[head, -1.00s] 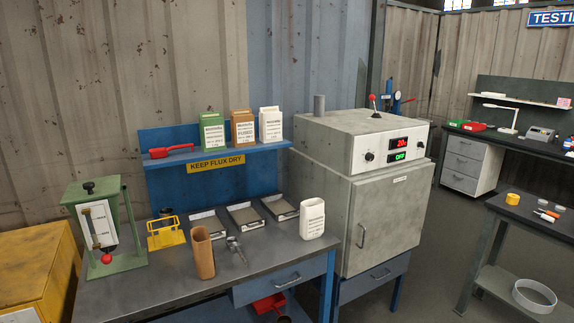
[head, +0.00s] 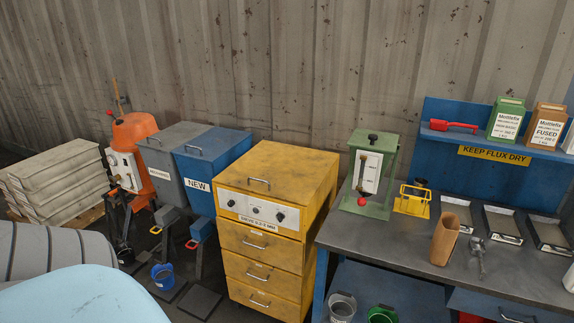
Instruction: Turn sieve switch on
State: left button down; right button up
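The yellow sieve cabinet (head: 275,215) stands in the middle of the head view, left of the workbench. Its label reads something like "SIEVE 0.2-2 mm". A white control panel (head: 256,208) with several dark round knobs or switches runs across its front above the drawers. I cannot tell from this distance which one is the switch or how it is set. A handle (head: 259,184) sits on its top. Neither of my grippers shows in the head view.
A grey and blue workbench (head: 390,248) adjoins on the right, with a green device (head: 371,175) on it. Blue "NEW" (head: 210,165) and grey hoppers (head: 172,160) and an orange machine (head: 135,150) stand left.

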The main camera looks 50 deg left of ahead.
aim_at(280, 216)
jog(key=u, duration=1.55)
jog(key=i+j+z, duration=0.2)
jog(key=z, duration=0.25)
jog(key=i+j+z, duration=0.15)
jog(key=j+z, duration=0.35)
jog(key=i+j+z, duration=0.15)
jog(key=j, duration=0.35)
jog(key=i+j+z, duration=0.15)
jog(key=j, duration=0.35)
jog(key=i+j, duration=0.1)
jog(key=j, duration=0.6)
jog(key=i+j, duration=0.1)
jog(key=j, duration=0.65)
jog(key=j+z, duration=0.1)
jog(key=j, duration=0.6)
jog(key=i, duration=0.05)
